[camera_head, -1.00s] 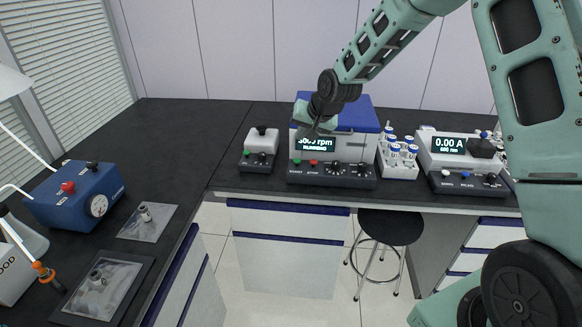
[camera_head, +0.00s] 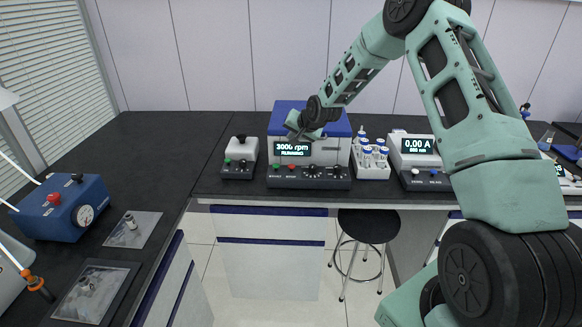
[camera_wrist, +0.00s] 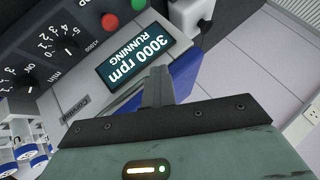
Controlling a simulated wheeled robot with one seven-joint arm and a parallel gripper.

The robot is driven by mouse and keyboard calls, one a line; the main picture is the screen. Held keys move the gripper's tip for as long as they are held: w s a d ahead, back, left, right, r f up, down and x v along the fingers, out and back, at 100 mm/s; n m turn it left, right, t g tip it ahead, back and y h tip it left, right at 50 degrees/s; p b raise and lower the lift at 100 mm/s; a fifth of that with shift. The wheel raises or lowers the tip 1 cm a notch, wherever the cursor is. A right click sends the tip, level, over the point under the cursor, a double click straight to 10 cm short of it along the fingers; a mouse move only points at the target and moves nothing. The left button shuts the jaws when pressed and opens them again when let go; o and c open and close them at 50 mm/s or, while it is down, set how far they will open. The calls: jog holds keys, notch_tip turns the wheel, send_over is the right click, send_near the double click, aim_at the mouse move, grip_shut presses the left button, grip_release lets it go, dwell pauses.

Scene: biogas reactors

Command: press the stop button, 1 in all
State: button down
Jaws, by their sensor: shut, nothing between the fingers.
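The centrifuge (camera_head: 310,153) is a white and blue machine on the dark bench, with a lit display (camera_head: 292,149) reading about 3000 rpm, RUNNING. Its dark front panel carries a green button (camera_head: 276,167) and, to the right of it, a red button (camera_head: 292,167), which looks like the stop button. The wrist view also shows the red button (camera_wrist: 110,22) and the green button (camera_wrist: 139,5) near the top. My gripper (camera_head: 292,131) is above the display, in front of the blue lid. In the wrist view my gripper (camera_wrist: 157,72) is shut and empty, its tips apart from the red button.
A small white device (camera_head: 240,157) with its own buttons stands left of the centrifuge. A vial rack (camera_head: 370,172) and a photometer (camera_head: 414,160) stand to the right. A blue pump box (camera_head: 62,208) with another red button sits at left. A stool (camera_head: 368,226) is below the bench.

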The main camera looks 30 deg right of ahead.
aim_at(290, 165)
jog(key=shift+s+f+b, duration=0.1)
jog(key=shift+f+b, duration=2.3)
jog(key=shift+f, duration=1.95)
jog(key=shift+f+b, duration=0.4)
jog(key=shift+f, duration=0.05)
jog(key=shift+f+b, duration=0.6)
jog(key=shift+f, duration=0.3)
jog(key=shift+r, duration=0.1)
jog(key=shift+r+p, duration=0.75)
jog(key=shift+r, duration=0.5)
jog(key=shift+r+p, duration=1.35)
jog(key=shift+r, duration=1.15)
